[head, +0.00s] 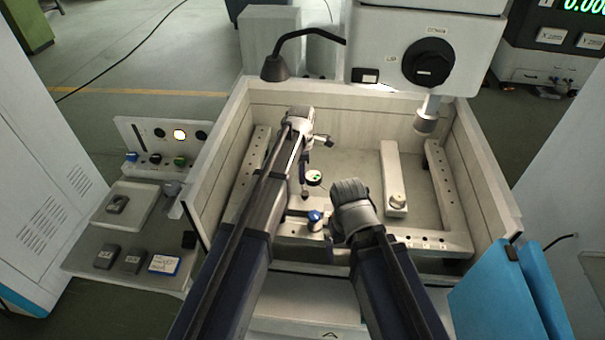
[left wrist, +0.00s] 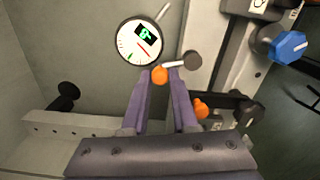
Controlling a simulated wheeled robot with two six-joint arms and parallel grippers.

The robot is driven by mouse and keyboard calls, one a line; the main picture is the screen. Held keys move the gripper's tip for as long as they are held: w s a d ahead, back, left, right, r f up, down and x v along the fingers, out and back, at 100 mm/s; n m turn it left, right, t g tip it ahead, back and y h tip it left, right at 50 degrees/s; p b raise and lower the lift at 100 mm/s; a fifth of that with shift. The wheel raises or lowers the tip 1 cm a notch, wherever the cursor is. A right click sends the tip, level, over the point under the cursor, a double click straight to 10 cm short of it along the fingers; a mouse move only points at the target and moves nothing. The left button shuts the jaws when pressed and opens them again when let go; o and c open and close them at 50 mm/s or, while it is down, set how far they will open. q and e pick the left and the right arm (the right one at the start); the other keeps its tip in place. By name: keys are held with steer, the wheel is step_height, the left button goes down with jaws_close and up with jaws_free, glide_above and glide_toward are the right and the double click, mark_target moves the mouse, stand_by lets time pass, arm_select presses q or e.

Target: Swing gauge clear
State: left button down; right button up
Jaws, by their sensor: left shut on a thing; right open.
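The gauge (head: 314,178) is a round white dial with a green-lit display, inside the machine's tank. It shows large in the left wrist view (left wrist: 128,42), with a thin stem at its upper right. My left gripper (head: 304,188) is beside the dial. In the left wrist view its purple fingers (left wrist: 164,74) are shut on a small orange knob (left wrist: 160,76) just below the dial, by a grey rod (left wrist: 180,63). A blue knob (head: 314,216) is on the base nearer me. My right gripper (head: 333,238) is open near this knob, its fingers mostly hidden by its wrist.
The tank's walls (head: 215,165) surround both grippers. The machine head's nozzle (head: 427,115) hangs at the back right, and a black lamp (head: 276,68) at the back left. A clamp bar (head: 391,165) stands right of my arms. A second orange knob (left wrist: 201,108) is near my left fingers.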

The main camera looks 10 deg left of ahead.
arm_select(q)
steer(key=c, duration=0.7)
jaws_free()
step_height(320, 180, up, 8)
steer(key=p, duration=0.8)
steer(key=shift+f, duration=0.1)
